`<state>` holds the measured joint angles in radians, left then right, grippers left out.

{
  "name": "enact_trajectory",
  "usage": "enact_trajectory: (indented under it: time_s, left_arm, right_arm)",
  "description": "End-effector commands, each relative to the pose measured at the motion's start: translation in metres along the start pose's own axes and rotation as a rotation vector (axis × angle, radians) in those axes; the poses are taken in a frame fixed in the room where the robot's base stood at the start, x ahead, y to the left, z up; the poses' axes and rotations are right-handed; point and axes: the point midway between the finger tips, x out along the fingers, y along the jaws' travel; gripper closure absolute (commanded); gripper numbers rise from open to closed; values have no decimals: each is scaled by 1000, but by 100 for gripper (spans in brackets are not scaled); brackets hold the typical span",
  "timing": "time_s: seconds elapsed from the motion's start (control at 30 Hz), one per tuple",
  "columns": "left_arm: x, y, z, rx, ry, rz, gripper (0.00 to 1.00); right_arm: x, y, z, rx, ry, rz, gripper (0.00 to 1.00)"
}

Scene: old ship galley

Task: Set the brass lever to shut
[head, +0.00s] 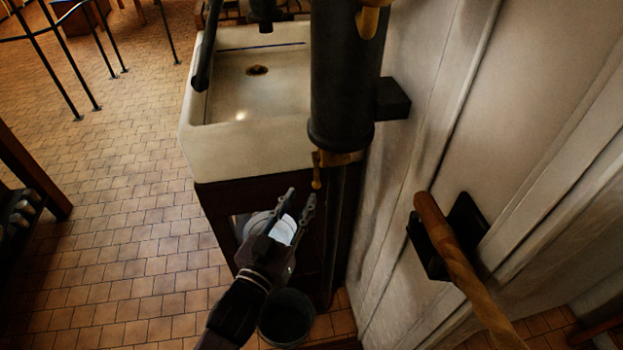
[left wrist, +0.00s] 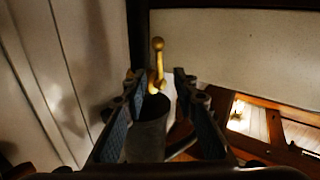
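The brass lever (head: 317,172) hangs down from a brass fitting (head: 338,157) at the lower end of a dark upright cylinder (head: 343,80). My left gripper (head: 301,196) is open and empty, its two fingers just below and left of the lever in the head view. In the left wrist view the lever (left wrist: 157,62) shows between and beyond the open fingertips (left wrist: 160,78); I see no contact. Any marking for shut cannot be seen. My right gripper is not in view.
A white sink (head: 250,155) stands left of the cylinder. A pale pail sits under it, and a dark bucket (head: 287,318) stands on the floor below my left gripper. A wooden handle (head: 462,265) juts from the pale wall (head: 540,110) at right.

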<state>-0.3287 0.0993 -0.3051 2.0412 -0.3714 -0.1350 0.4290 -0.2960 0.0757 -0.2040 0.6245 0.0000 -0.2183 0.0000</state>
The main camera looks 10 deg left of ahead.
Motion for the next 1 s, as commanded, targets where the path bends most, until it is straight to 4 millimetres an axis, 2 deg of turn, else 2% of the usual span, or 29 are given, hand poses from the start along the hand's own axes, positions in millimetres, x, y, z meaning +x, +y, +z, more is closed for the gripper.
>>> enact_trajectory:
  time_s: [0.17,0.3,0.5,0.87,1.0]
  left_arm:
    - [25,0,-2,-1,3,0,73]
    - [46,0,-1,-1,1,0,73]
    - [68,0,0,-1,-1,0,73]
    - [73,0,1,-2,-2,0,73]
    - [73,0,1,-1,-2,0,88]
  right_arm:
    - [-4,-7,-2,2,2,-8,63]
    - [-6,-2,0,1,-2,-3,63]
    - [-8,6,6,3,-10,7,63]
    - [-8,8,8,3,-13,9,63]
    - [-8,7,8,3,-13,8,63]
